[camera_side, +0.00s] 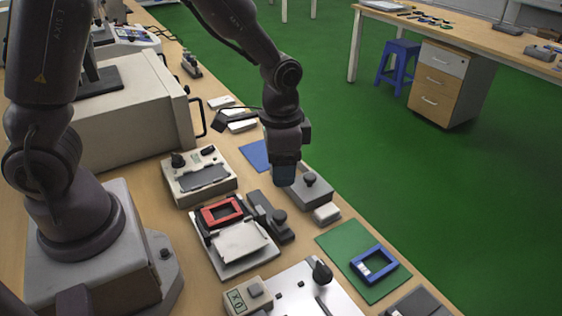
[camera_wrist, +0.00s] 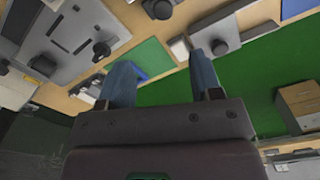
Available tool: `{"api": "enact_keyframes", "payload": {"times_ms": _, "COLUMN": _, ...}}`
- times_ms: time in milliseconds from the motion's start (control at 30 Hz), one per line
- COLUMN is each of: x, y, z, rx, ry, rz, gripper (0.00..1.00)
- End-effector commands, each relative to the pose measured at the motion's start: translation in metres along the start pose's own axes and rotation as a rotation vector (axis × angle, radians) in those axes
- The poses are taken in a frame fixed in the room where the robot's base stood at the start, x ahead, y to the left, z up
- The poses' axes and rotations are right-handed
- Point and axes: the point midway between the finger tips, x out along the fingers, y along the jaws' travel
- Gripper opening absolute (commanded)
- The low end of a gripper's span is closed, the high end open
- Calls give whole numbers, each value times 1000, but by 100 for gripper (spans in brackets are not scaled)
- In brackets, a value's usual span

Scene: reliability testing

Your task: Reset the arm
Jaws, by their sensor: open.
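My gripper (camera_side: 285,174) points down above the wooden bench, close to a grey box with a black knob (camera_side: 310,190). In the wrist view my gripper (camera_wrist: 165,75) shows two blue fingers spread apart with nothing between them. My arm rises from its base at the left of the side view and bends down to the gripper. I cannot tell the exact height of the fingertips above the bench.
Around my gripper stand a tester with a dark screen (camera_side: 203,177), a red frame (camera_side: 222,211) on a fixture, and a blue frame (camera_side: 374,265) on a green mat (camera_side: 347,243). A large beige oven (camera_side: 130,112) stands behind. Green floor lies beyond the bench edge.

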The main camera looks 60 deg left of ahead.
Motion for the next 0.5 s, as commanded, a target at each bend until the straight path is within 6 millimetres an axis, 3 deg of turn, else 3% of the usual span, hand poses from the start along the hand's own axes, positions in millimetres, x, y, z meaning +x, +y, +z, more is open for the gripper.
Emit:
{"api": "enact_keyframes", "payload": {"times_ms": 367, "x": -1, "y": 0, "z": 1, "rx": -25, "ry": -9, "rz": 3, "gripper": 59}}
{"api": "enact_keyframes", "payload": {"times_ms": 433, "x": 2, "y": 5, "z": 14, "rx": -67, "ry": -53, "rz": 13, "gripper": 59}}
{"api": "enact_keyframes", "payload": {"times_ms": 500, "x": -10, "y": 9, "z": 24, "rx": -104, "ry": -55, "rz": 19, "gripper": 59}}
